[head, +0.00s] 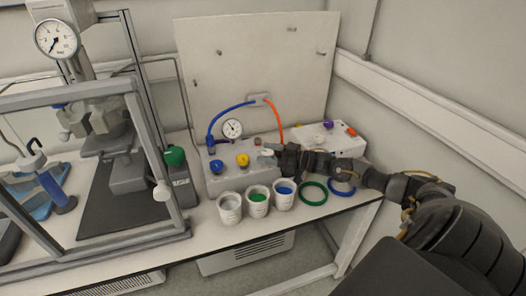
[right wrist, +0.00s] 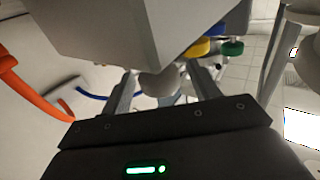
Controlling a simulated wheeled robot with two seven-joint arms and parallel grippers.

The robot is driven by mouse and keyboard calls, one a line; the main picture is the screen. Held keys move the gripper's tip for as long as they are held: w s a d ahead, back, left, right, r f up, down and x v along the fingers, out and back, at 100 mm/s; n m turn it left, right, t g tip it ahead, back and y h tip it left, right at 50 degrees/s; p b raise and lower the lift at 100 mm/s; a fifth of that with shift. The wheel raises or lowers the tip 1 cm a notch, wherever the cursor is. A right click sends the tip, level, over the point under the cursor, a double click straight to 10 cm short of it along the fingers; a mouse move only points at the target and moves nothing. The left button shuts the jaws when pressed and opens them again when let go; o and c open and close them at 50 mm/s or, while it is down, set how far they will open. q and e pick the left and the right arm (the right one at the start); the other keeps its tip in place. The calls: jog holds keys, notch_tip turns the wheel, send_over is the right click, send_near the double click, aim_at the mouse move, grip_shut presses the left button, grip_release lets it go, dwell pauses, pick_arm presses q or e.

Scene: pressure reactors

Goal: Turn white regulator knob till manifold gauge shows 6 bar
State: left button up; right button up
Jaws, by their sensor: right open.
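The grey manifold box (head: 228,182) stands on the bench with a blue knob (head: 216,167) and a yellow knob (head: 243,160) on its front. Its round white gauge (head: 232,128) stands at the back; the reading is too small to tell. My right gripper (head: 268,152) is at the box's right end, where it hides most of the white knob. In the right wrist view, the pale rounded white knob (right wrist: 158,84) lies between the two open fingers of my right gripper (right wrist: 163,88), with contact not clear. My left gripper is not in view.
Cups with grey, green (head: 258,200) and blue contents stand in front of the box. Green (head: 314,193) and blue rings lie to their right. A white box (head: 335,140) is behind my right arm. A framed press (head: 120,150) with a large gauge (head: 57,39) fills the left.

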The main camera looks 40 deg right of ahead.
jog(key=shift+x, duration=0.85)
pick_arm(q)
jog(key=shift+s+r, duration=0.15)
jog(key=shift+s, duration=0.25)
pick_arm(e)
jog(key=shift+w+a, duration=0.15)
jog(key=c, duration=1)
jog(key=shift+o, duration=0.2)
jog(key=p, duration=0.1)
jog(key=m+h+p, duration=0.1)
jog(key=p, duration=0.1)
jog(key=shift+r+t+h, duration=0.25)
jog(key=shift+t+h, duration=0.05)
jog(key=shift+t, duration=0.1)
jog(key=shift+f+m+h+p, duration=0.15)
jog(key=shift+m+h+p, duration=0.15)
jog(key=shift+p, duration=0.05)
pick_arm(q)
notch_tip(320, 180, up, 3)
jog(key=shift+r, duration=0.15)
pick_arm(e)
jog(key=shift+w+f, duration=0.1)
